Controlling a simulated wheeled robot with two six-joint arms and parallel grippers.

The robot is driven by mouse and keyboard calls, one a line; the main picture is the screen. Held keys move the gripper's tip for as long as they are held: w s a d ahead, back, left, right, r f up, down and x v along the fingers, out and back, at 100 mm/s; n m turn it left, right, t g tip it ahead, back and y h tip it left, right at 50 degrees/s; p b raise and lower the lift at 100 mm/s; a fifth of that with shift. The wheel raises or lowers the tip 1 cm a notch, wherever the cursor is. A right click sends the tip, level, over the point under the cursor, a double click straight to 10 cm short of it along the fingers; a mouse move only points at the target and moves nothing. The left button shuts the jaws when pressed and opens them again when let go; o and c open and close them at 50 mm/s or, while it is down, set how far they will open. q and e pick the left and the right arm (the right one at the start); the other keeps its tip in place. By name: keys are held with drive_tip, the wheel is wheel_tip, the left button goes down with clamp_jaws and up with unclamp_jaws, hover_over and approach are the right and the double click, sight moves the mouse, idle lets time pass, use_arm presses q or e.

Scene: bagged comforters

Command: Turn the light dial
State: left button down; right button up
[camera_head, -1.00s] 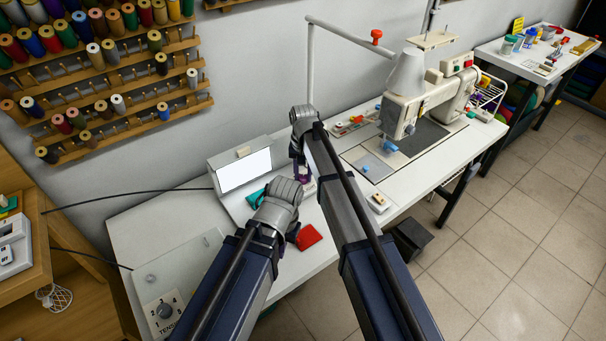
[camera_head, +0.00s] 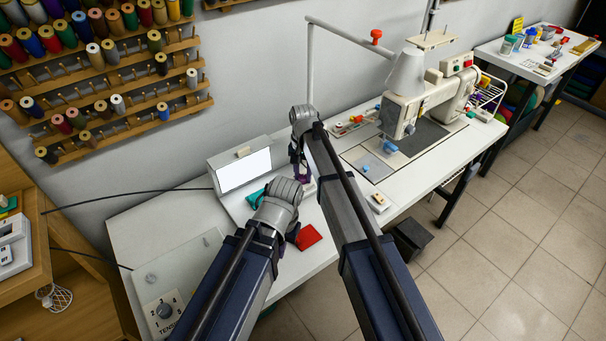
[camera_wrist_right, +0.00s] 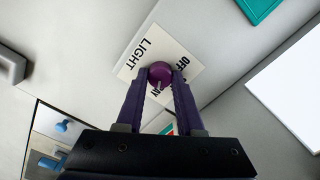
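The light dial (camera_wrist_right: 160,74) is a round purple knob on a white label (camera_wrist_right: 148,52) reading LIGHT and OFF, seen in the right wrist view. My right gripper (camera_wrist_right: 160,78) has a finger on each side of the dial, and both fingers appear to touch it. Part of the label is hidden behind the fingers. In the head view my right gripper (camera_head: 302,172) is partly visible below its wrist, beside the bright white panel (camera_head: 244,170), and the dial cannot be made out.
A sewing machine (camera_head: 410,103) stands on the white table to the right. A tension dial (camera_head: 164,310) is at lower left. Thread spools hang on the wall.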

sight(303, 177)
drive_tip(key=o, duration=0.5)
drive_tip(key=shift+r, duration=0.1)
wheel_tip(303, 177, up, 8)
drive_tip(key=p, duration=0.8)
use_arm(q)
wheel_tip(303, 177, up, 8)
drive_tip(key=shift+f, duration=0.15)
use_arm(e)
drive_tip(key=shift+f, duration=0.2)
drive_tip(key=s+d+n, duration=0.2)
drive_tip(key=s+d, duration=0.7)
drive_tip(key=s, duration=0.2)
drive_tip(key=s+d+n, duration=0.2)
drive_tip(key=s+d, duration=0.6)
drive_tip(key=s, duration=0.3)
drive_tip(key=s+a+n, duration=0.1)
drive_tip(key=a, duration=0.2)
drive_tip(key=s+a+n, duration=0.1)
drive_tip(key=s+a, duration=0.1)
drive_tip(key=a, duration=0.2)
drive_tip(key=s+a+n+h, duration=0.1)
drive_tip(key=s+a+n, duration=0.1)
drive_tip(key=a, duration=0.2)
drive_tip(key=shift+s+r, duration=0.1)
